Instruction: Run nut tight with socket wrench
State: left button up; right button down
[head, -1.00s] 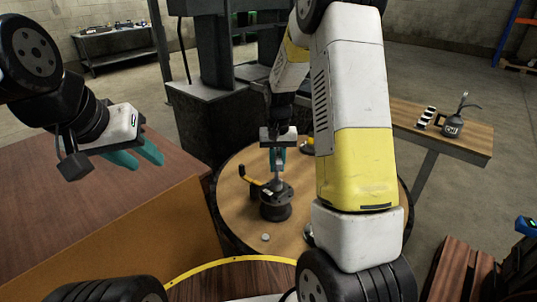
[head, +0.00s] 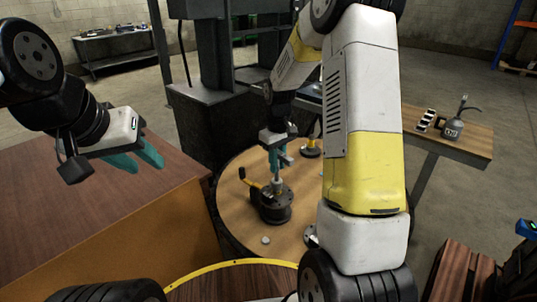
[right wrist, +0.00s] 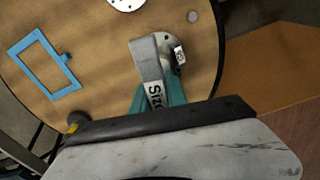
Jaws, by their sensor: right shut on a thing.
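My right gripper (head: 279,158) is shut on the grey socket wrench, above the round table. In the right wrist view, the wrench (right wrist: 152,62) runs from between the teal fingers, with lettering on its side. Its lower end stands over a dark round fixture (head: 273,212) with a yellow-and-black lever. The nut under the wrench is hidden, and I cannot tell how it is seated. My left gripper (head: 139,160) is open and empty, over the brown table at the left.
The round wooden table (head: 235,197) also holds a small light disc (head: 265,240), a yellow-topped part (head: 311,147) and a blue frame (right wrist: 42,64). A side bench (head: 470,140) at the right carries an oil can (head: 453,127). A dark machine column stands behind.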

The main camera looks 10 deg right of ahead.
jog(key=n, duration=1.9)
jog(key=shift+n, duration=0.3)
jog(key=n, duration=0.6)
jog(key=shift+w, duration=0.1)
